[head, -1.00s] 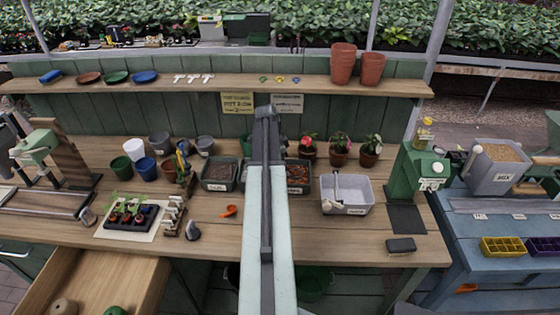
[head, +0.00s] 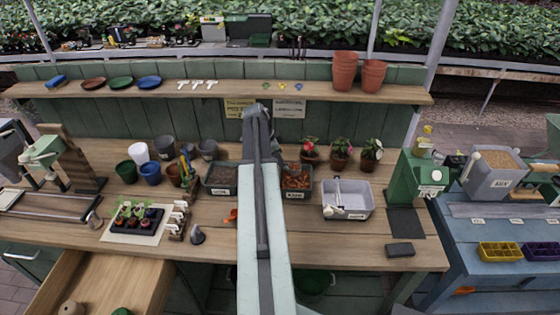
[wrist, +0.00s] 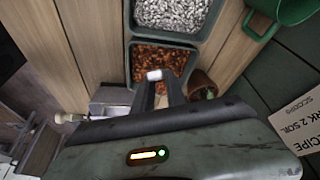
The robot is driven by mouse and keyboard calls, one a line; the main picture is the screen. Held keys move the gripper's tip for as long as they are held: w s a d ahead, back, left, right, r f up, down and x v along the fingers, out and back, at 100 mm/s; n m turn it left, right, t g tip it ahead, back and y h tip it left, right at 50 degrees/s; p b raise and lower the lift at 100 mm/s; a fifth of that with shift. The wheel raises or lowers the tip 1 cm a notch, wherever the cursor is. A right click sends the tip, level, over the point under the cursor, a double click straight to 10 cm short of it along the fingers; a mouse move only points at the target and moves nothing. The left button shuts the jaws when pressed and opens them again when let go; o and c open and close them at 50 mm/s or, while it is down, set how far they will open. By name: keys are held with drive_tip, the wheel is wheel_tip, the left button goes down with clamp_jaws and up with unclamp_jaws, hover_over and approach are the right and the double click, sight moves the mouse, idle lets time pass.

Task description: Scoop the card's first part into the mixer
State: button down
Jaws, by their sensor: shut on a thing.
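My gripper (wrist: 157,90) is shut on a small white thing (wrist: 154,75); I cannot tell what it is. It hangs over the front part of the tub of brown bark chips (wrist: 160,62) in the wrist view, which also shows in the head view (head: 297,192). A tub of pale grey-white grains (wrist: 172,15) lies beyond it. A paper card (wrist: 300,118) reads partly "RECIPE" and "2 SOIL". Two cards, one yellow (head: 239,108), hang on the back wall. The grey mixer hopper marked MIX (head: 492,178) stands at the right. My arm hides my gripper in the head view.
An orange scoop (head: 231,215) lies on the bench, partly behind my arm. A white tub (head: 360,213) with a tool in it stands to the right, and a dark tub (head: 222,192) to the left. Potted plants (head: 341,152) stand behind. The front middle bench is mostly clear.

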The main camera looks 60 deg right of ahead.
wheel_tip(320, 180, down, 6)
drive_tip(key=b, duration=0.5)
drive_tip(key=shift+f, duration=0.25)
drive_tip(key=shift+r, duration=0.1)
drive_tip(key=shift+r, duration=0.1)
wheel_tip(320, 180, up, 9)
drive_tip(key=p, duration=0.8)
drive_tip(key=shift+p, duration=0.3)
drive_tip(key=shift+f, duration=0.2)
